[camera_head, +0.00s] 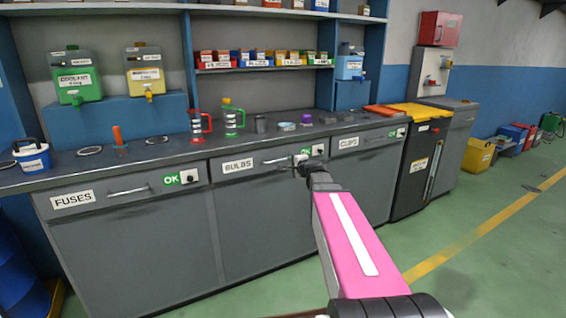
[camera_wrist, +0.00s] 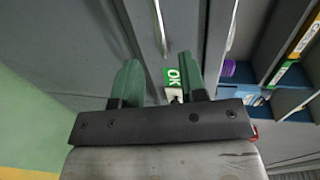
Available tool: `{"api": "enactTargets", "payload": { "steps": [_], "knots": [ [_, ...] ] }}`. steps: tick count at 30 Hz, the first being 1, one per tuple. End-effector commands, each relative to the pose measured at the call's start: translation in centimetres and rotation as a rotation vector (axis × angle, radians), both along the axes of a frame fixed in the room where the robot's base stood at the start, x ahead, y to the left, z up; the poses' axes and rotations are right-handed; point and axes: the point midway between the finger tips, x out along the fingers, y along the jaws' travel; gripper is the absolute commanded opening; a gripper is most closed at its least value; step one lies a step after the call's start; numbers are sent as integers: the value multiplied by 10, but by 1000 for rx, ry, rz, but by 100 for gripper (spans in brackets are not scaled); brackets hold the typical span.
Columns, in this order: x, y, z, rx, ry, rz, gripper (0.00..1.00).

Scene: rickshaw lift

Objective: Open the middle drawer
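The middle drawer (camera_head: 255,168) is grey, labelled BULBS, and looks flush with the cabinet front. Its bar handle (camera_head: 274,161) runs along the front, to the right of the label. My gripper (camera_head: 303,166) is in front of the right part of this drawer, close to the handle's right end, and partly covers the OK tag. In the wrist view, my two green fingers (camera_wrist: 157,82) stand apart with nothing seen between them but the green OK tag (camera_wrist: 172,77) beyond. The handle (camera_wrist: 161,28) lies ahead, lined up with the gap; contact cannot be told.
The FUSES drawer (camera_head: 120,191) is to the left and the CLIPS drawer (camera_head: 365,141) to the right, both looking shut. The countertop (camera_head: 160,151) above holds cups and small items. A yellow-topped bin (camera_head: 412,110) stands at the right. Green floor (camera_head: 480,225) lies open at right.

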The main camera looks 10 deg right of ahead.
Motion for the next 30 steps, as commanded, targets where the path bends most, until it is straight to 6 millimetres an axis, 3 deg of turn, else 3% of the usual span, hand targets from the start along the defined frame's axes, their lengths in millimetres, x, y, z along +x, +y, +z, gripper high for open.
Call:
{"api": "enactTargets", "payload": {
  "steps": [15, 27, 29, 30],
  "knots": [
    [80, 25, -18, -2, 1, 3, 38],
    [88, 30, -20, -3, 1, 3, 38],
    [88, 30, -20, -3, 1, 3, 22],
    [88, 29, -20, -3, 1, 3, 9]
  ]
}}
